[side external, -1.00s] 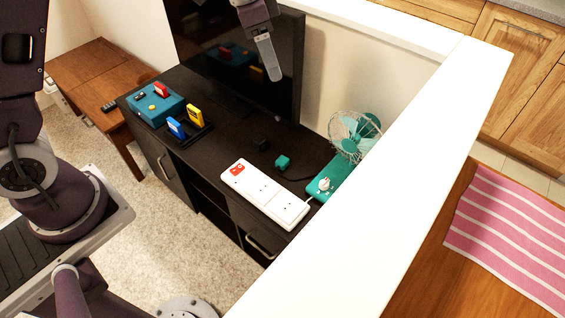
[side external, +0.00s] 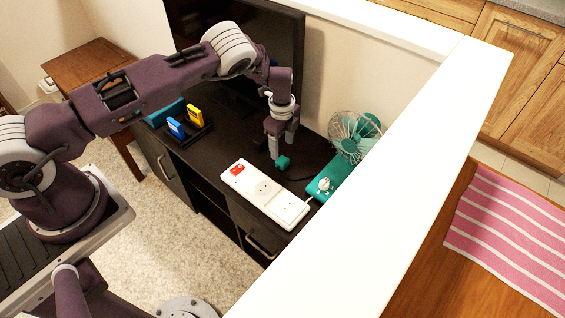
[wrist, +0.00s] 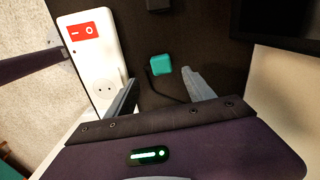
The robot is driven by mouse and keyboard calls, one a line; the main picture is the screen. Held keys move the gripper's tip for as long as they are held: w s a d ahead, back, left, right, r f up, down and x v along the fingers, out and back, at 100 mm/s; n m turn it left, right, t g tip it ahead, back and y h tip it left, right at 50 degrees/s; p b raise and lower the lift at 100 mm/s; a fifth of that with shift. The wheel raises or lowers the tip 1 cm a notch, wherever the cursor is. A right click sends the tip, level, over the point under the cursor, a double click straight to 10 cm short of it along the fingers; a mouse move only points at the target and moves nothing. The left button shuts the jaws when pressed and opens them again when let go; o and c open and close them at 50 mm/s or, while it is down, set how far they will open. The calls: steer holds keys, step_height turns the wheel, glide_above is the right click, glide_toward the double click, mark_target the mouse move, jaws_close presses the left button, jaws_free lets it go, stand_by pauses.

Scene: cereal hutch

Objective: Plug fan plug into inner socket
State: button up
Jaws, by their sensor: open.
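The fan plug (side external: 283,164) is a small teal block on the dark cabinet top, with a dark cable trailing from it. In the wrist view the teal plug (wrist: 160,65) sits just beyond the gap between the fingertips. My gripper (side external: 282,151) is open and empty, pointing down right above the plug. In the wrist view its fingers (wrist: 163,85) are spread apart. The white power strip (side external: 241,183) lies left of the plug, with a red switch at its far end. A round socket (wrist: 101,86) near the switch is visible and empty. The teal fan (side external: 352,140) stands to the right.
A dark block (wrist: 158,4) lies farther back on the cabinet top. A television (side external: 235,50) stands behind. Blue and yellow items (side external: 185,123) sit in a dark holder at left. A white knob-like piece (side external: 324,184) is on the fan base. A white half-wall (side external: 400,165) borders the right.

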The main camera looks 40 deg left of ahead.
mark_target(282, 160)
steer(key=shift+w+f, duration=0.15)
steer(key=shift+f, duration=3.25)
jaws_close()
steer(key=shift+r, duration=0.1)
step_height(282, 160, up, 10)
